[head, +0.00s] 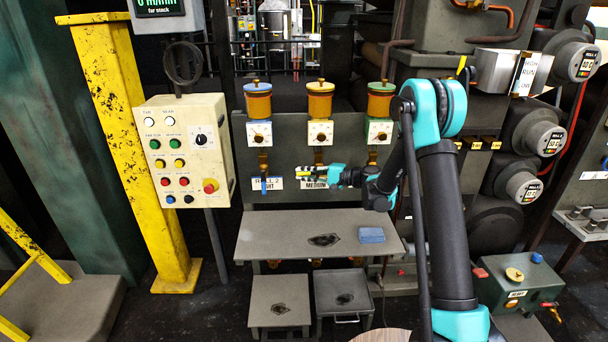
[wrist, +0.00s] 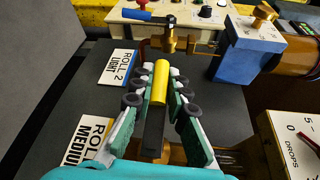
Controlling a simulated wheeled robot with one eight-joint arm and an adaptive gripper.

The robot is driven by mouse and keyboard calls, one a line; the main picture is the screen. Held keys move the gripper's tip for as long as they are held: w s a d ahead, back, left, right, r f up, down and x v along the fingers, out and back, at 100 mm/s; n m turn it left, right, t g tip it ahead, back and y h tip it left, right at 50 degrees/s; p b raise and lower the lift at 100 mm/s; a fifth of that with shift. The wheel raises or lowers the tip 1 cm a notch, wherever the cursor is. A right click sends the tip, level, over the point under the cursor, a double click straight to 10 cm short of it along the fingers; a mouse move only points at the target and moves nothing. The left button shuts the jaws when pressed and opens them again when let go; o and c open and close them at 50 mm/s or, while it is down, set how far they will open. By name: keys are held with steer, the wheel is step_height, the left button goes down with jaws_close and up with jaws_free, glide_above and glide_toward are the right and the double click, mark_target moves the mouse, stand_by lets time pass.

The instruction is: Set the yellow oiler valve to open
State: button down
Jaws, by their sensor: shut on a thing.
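The yellow oiler valve handle (wrist: 160,83) lies lengthwise between the fingers of my gripper (wrist: 160,80) in the wrist view, with a dark bar (wrist: 153,138) behind it. My gripper (head: 318,174) is shut on the handle. In the head view, yellow (head: 318,170) shows at the fingertips, under the middle, orange oiler (head: 320,102). The fingers hide most of the lever there. A brass part shows low in the wrist view, largely covered by my gripper. The MEDIUM label (head: 314,184) is just below my gripper.
The blue-topped oiler (head: 258,102) stands left, with its blue valve lever (head: 264,185) hanging down. A green-topped oiler (head: 380,102) stands right. A button panel (head: 185,150) is at left.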

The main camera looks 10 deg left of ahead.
steer(key=shift+f, duration=0.1)
steer(key=w+d+f+n+t+h, duration=0.1)
steer(key=d+f+n+h, duration=0.3)
steer(key=h, duration=1.2)
steer(key=shift+w+d+f+t+h, duration=0.15)
steer(key=shift+d+f+t+h, duration=0.3)
steer(key=shift+d+f, duration=0.45)
steer(key=shift+d+r, duration=0.1)
steer(key=c, duration=1.5)
jaws_free()
steer(key=v, duration=1.2)
